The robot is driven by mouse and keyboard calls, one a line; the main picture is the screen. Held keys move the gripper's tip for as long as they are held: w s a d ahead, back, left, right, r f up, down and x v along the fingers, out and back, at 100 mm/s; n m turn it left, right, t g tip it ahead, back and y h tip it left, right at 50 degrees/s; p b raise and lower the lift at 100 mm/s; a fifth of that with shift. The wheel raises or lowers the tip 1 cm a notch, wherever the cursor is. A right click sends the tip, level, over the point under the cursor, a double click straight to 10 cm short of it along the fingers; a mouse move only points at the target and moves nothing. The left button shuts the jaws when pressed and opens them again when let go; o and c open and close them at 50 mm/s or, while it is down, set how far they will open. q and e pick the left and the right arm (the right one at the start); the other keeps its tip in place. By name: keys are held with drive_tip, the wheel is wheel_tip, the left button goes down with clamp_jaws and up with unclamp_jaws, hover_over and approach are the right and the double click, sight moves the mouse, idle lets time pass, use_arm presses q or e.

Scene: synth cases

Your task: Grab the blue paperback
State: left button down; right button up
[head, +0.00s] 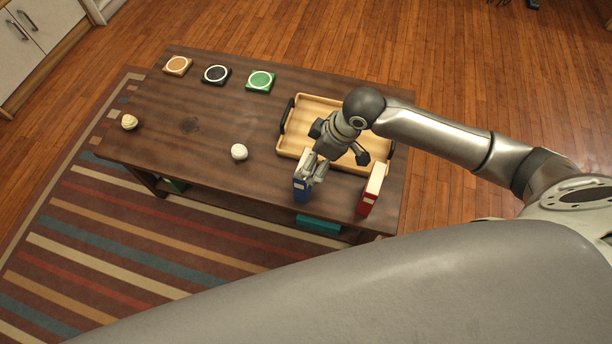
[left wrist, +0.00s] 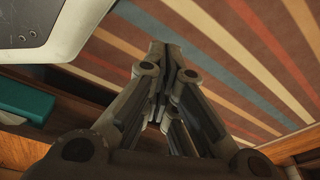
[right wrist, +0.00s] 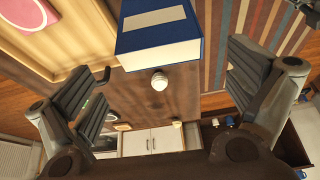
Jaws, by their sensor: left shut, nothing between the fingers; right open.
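The blue paperback (head: 301,189) stands upright near the front edge of the dark wooden table, to the left of a red book. In the right wrist view the blue paperback (right wrist: 160,44) shows at the top centre, its pale page edges facing the camera. My right gripper (head: 314,169) is over the blue paperback and partly covers it in the head view. Its fingers are open, spread to the left and right of the book in the right wrist view, without visible grip. My left gripper (left wrist: 172,52) is shut and empty above the striped rug, away from the book.
The red book (head: 371,190) stands close to the right. A wooden tray (head: 312,112) lies behind, partly under my right arm. A white ball-like item (head: 239,152) and another pale one (head: 129,122) sit leftward. Three coasters (head: 216,75) lie at the back left. The table's middle is mostly clear.

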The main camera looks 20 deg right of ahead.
drive_tip(key=b+x, duration=0.1)
drive_tip(key=x, duration=0.3)
drive_tip(key=shift+a+f, duration=0.1)
drive_tip(key=shift+f, duration=0.25)
drive_tip(key=shift+w+a+f, duration=0.15)
drive_tip(key=shift+f, duration=0.3)
use_arm(q)
drive_tip(key=w+r, duration=0.1)
drive_tip(key=r, duration=0.1)
drive_tip(key=w+r, duration=0.2)
drive_tip(key=shift+d, duration=0.2)
drive_tip(key=shift+f, duration=0.1)
use_arm(e)
drive_tip(key=shift+c, duration=0.3)
drive_tip(key=shift+r, duration=0.1)
drive_tip(key=c, duration=1.4)
